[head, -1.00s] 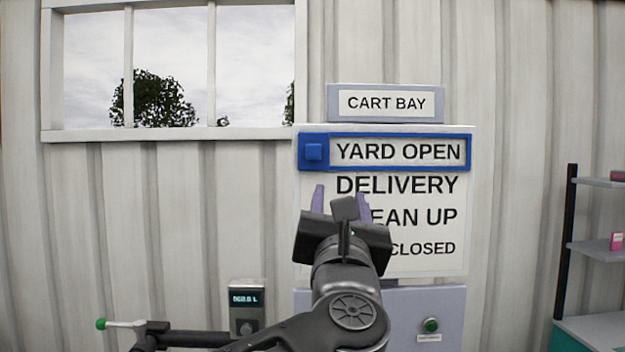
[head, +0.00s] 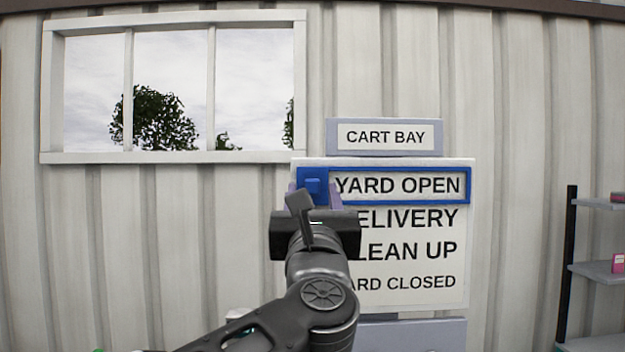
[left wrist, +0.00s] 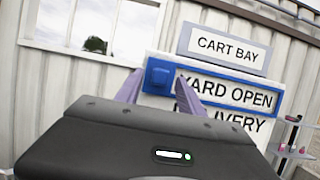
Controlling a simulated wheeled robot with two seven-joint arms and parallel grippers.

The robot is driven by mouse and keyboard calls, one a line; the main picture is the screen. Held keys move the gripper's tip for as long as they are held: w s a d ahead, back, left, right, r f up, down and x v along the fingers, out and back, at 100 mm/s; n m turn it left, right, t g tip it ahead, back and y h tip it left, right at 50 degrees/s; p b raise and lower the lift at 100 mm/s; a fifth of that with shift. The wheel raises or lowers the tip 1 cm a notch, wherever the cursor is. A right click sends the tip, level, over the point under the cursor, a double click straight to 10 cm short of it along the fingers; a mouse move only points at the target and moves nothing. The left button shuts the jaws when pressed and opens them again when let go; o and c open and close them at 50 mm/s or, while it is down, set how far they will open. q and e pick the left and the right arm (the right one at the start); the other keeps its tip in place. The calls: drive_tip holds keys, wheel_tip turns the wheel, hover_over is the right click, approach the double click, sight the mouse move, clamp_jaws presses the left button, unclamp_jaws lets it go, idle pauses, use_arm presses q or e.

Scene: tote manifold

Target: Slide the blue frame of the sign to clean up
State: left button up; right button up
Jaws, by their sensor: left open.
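The white sign board (head: 400,304) hangs on the wall with the lines YARD OPEN, DELIVERY, CLEAN UP and YARD CLOSED, their left ends partly hidden by my arm. The blue frame (head: 400,203) surrounds YARD OPEN, the top line. Its square blue knob (head: 313,185) is at its left end and also shows in the left wrist view (left wrist: 159,75). My left gripper (head: 313,195) is open, its purple fingers one on each side of the knob, just below or in front of it. Contact cannot be told. My right gripper is not in view.
A CART BAY plate (head: 384,137) sits above the sign. A window (head: 175,157) is in the wall at upper left. A shelf unit (head: 597,271) with small items stands at the right. The wall between sign and shelf is clear.

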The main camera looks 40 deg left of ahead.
use_arm(q)
drive_tip(key=shift+x, duration=1.15)
drive_tip(key=shift+c, duration=0.2)
clamp_jaws()
idle(0.4)
